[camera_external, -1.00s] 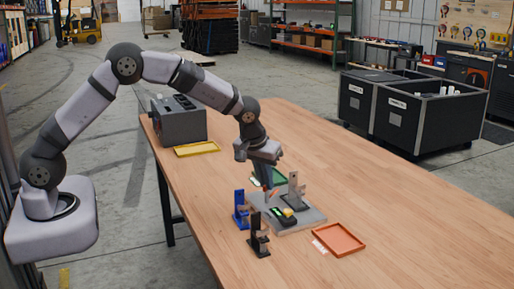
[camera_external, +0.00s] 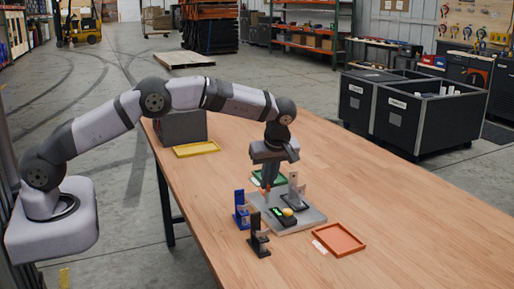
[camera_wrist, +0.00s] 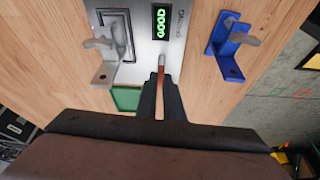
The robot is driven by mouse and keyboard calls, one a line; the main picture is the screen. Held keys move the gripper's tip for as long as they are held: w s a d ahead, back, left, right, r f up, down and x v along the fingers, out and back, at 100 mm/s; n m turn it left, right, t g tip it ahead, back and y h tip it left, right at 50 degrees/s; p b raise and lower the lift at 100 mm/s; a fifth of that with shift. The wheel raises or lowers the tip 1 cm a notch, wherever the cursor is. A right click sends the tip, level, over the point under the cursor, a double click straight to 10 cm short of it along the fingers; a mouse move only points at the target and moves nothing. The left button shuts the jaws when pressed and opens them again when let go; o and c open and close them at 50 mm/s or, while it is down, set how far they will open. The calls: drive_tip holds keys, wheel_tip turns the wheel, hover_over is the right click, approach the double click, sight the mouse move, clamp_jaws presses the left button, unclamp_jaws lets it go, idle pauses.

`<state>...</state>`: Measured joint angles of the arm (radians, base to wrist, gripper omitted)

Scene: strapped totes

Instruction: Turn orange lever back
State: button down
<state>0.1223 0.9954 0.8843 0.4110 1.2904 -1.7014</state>
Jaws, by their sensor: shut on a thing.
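The orange lever (camera_wrist: 161,76) rises from the grey base plate and lies between the fingers of my gripper (camera_wrist: 160,98) in the wrist view. My gripper (camera_external: 267,187) is shut on the lever; the fingers hide its upper part. In the external view only a small orange bit of the lever (camera_external: 266,189) shows at the fingertips. The grey base plate (camera_external: 308,218) lies on the table. A green-lit display (camera_wrist: 161,21) on it reads "GOOD".
A blue stand (camera_external: 240,212) and a black stand (camera_external: 259,240) are beside the plate. A green tray (camera_wrist: 126,98) is close behind the gripper. An orange tray (camera_external: 339,239) lies right. The right tabletop is clear.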

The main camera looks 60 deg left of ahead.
drive_tip(key=shift+n+p, duration=0.4)
drive_tip(key=shift+n, duration=0.1)
drive_tip(key=c, duration=1.9)
unclamp_jaws()
drive_tip(key=shift+o, duration=0.2)
drive_tip(key=shift+w+r, duration=0.1)
drive_tip(key=v, duration=0.7)
drive_tip(key=shift+r, duration=0.15)
